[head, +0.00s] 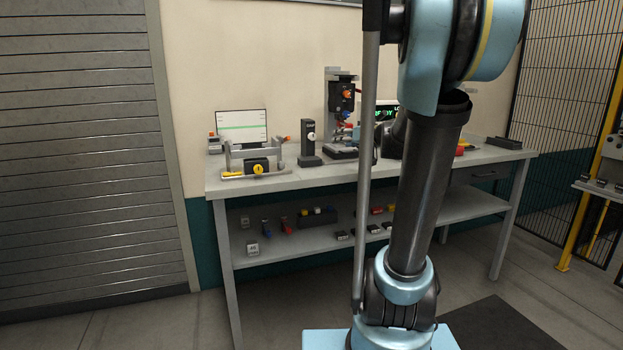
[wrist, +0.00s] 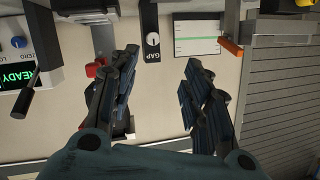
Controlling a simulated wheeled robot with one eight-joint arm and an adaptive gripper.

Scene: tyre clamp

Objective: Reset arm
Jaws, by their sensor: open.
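My gripper (wrist: 160,82) is open in the wrist view, its two dark fingers spread well apart with nothing between them. That view looks upside down, with the wall and bench equipment beyond the fingers. In the head view my own arm (head: 412,200) rises in front of the right part of the workbench (head: 225,187).
On the bench stand a clamp fixture with a yellow knob (head: 258,168), a dark gauge post (head: 308,140), a white chart panel (head: 242,127) and a press-like device (head: 342,97). A lower shelf holds small parts. A mesh fence (head: 570,90) stands at right.

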